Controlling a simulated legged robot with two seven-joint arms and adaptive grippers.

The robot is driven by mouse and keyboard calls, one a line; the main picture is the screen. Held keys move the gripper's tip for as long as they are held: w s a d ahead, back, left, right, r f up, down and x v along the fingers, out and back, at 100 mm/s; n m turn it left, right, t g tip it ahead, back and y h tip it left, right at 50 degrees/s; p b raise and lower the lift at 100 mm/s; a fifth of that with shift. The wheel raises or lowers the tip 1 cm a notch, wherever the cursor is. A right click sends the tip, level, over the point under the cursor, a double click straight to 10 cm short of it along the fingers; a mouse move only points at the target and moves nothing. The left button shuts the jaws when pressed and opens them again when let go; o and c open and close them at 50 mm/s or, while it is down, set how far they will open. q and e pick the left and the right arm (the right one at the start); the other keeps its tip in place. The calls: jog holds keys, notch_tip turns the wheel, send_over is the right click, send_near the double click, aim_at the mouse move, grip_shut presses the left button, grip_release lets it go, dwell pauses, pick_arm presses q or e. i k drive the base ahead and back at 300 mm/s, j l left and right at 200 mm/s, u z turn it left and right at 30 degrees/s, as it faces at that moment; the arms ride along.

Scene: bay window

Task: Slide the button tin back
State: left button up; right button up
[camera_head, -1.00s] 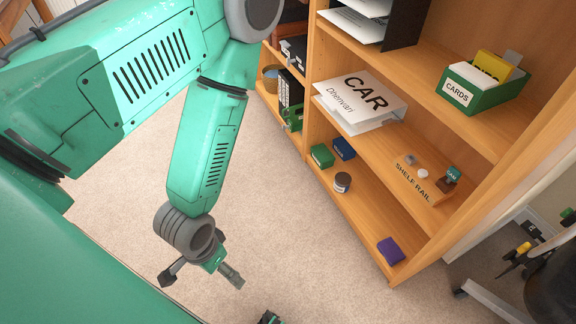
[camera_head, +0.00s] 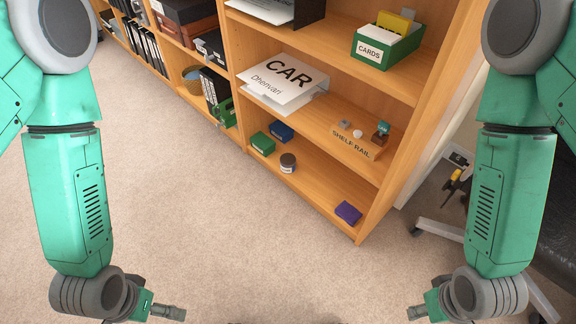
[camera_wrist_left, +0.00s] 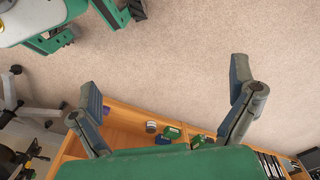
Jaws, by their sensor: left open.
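No tin here has a label I can read as buttons. On the low shelf of the wooden bookcase are a green box (camera_head: 262,143), a blue box (camera_head: 281,131), a dark-lidded round jar (camera_head: 287,162) with a pale label, and a purple box (camera_head: 348,212) by the front edge. My left gripper (camera_head: 168,312) is low at the left, well apart from the shelf. In the left wrist view its fingers (camera_wrist_left: 165,80) are spread and empty, with the jar (camera_wrist_left: 151,127) beyond them. My right gripper (camera_head: 418,312) is low at the right, its fingers mostly cut off.
The shelf above holds CAR papers (camera_head: 282,80) and a SHELF RAIL strip (camera_head: 351,142) with small items. A green CARDS box (camera_head: 387,44) is higher up. A chair base (camera_head: 440,228) stands right of the bookcase. Carpet (camera_head: 210,220) before the shelves is clear.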

aim_at(287, 161)
jog(key=i+j+z, duration=0.1)
jog(key=z, duration=0.35)
jog(key=j+z, duration=0.2)
jog(key=z, duration=0.25)
jog(key=i+j+z, duration=0.1)
jog(key=z, duration=0.35)
jog(key=j+z, duration=0.3)
jog(key=j, duration=0.85)
jog(key=j+z, duration=0.3)
jog(key=j, duration=0.9)
jog(key=i+j, duration=0.1)
jog(key=i, duration=0.35)
